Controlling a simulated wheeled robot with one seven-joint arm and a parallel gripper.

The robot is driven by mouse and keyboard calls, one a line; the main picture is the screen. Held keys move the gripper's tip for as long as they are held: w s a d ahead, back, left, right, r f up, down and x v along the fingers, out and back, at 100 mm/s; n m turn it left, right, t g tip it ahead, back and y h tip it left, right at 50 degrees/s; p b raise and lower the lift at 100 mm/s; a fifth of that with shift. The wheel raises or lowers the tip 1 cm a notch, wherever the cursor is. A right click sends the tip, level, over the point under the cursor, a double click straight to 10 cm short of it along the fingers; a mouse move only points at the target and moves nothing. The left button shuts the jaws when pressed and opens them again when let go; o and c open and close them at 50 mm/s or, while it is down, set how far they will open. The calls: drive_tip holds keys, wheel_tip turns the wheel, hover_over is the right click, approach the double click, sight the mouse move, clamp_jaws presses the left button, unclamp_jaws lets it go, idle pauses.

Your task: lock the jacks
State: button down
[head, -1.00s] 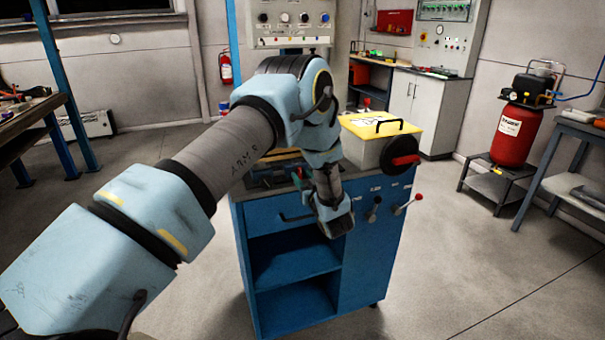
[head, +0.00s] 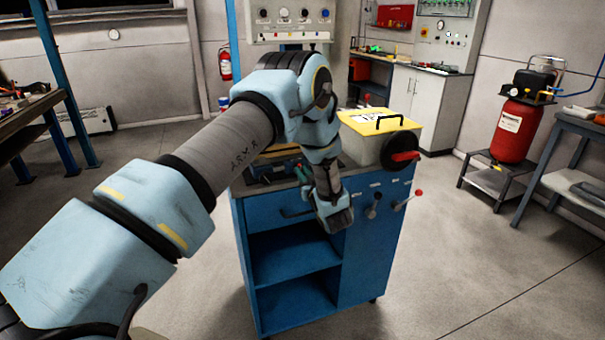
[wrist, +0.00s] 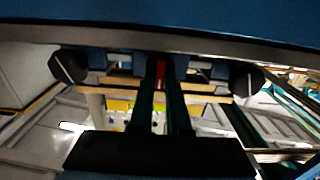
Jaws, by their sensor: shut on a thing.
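The blue cabinet (head: 361,262) stands ahead, with small lever handles on its front. One lever has a red knob (head: 419,193) and sticks out to the right. A darker lever (head: 372,210) hangs to its left. My gripper (head: 335,222) is at the cabinet front, left of both levers; its fingertips are hard to make out there. In the wrist view my gripper (wrist: 161,85) has its two fingers close together around a narrow red piece (wrist: 160,70), mostly hidden by them. Dark round knobs stand to the left (wrist: 68,66) and right (wrist: 246,78), apart from the fingers.
A pale box with a yellow lid (head: 375,122) and a red-and-black handwheel (head: 404,157) sits on the cabinet top. Open shelves (head: 292,258) are below my gripper. A red compressor (head: 515,132) stands far right. The floor around the cabinet is clear.

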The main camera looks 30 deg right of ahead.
drive_tip(key=shift+m+b, duration=0.3)
drive_tip(key=m+b, duration=0.1)
drive_tip(key=m, duration=0.4)
drive_tip(key=m+b, duration=0.2)
drive_tip(key=m, duration=0.4)
drive_tip(key=m+b, duration=0.1)
drive_tip(key=m, duration=0.5)
drive_tip(key=shift+d+f, duration=0.25)
drive_tip(key=shift+m, duration=0.3)
idle(0.4)
drive_tip(key=c, duration=0.9)
unclamp_jaws()
